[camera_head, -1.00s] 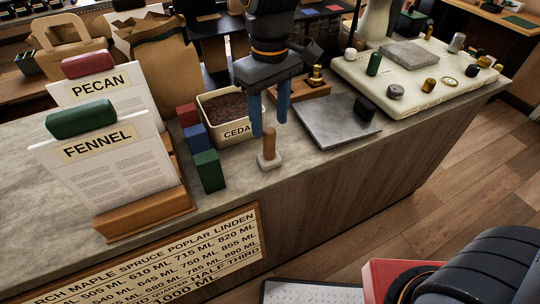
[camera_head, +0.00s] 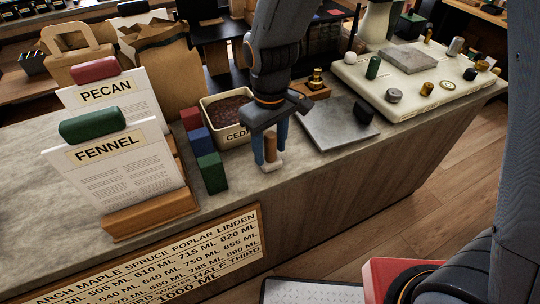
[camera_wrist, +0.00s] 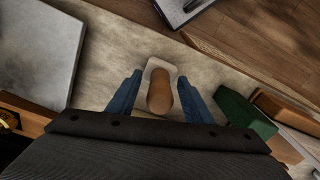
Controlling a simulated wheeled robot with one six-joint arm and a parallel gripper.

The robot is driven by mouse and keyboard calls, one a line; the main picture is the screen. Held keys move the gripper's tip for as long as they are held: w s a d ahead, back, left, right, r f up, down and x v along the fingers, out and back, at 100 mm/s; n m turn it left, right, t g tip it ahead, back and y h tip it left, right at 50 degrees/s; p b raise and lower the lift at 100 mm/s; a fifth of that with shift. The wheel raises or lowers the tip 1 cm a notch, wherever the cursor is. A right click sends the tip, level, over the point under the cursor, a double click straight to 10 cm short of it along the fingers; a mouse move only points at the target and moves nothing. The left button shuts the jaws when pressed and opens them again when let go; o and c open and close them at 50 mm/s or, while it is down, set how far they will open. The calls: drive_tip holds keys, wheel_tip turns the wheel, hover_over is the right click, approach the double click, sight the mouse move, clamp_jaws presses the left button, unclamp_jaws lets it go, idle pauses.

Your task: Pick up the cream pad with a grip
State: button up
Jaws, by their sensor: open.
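The cream pad (camera_head: 272,166) stands on the counter near its front edge, with an upright brown wooden grip (camera_head: 270,147) on top. My gripper (camera_head: 271,162) is open and pointed down, with its blue fingers on either side of the grip. In the wrist view the pad (camera_wrist: 160,64) and its grip (camera_wrist: 160,96) sit between the two fingers, and my gripper (camera_wrist: 158,85) shows a gap on both sides. The fingers partly hide the pad in the head view.
Red, blue and green blocks (camera_head: 212,173) stand just left of the pad. A cream bin labelled CEDAR (camera_head: 233,137) is behind it. A grey slab (camera_head: 338,128) lies to the right. Card holders (camera_head: 150,213) stand further left. The counter's front edge is close.

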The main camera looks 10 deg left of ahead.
clamp_jaws()
drive_tip(key=shift+r, duration=0.1)
wheel_tip(320, 180, up, 10)
drive_tip(key=shift+f+b, duration=0.1)
drive_tip(key=shift+b, duration=1)
drive_tip(key=c, duration=0.8)
unclamp_jaws()
clamp_jaws()
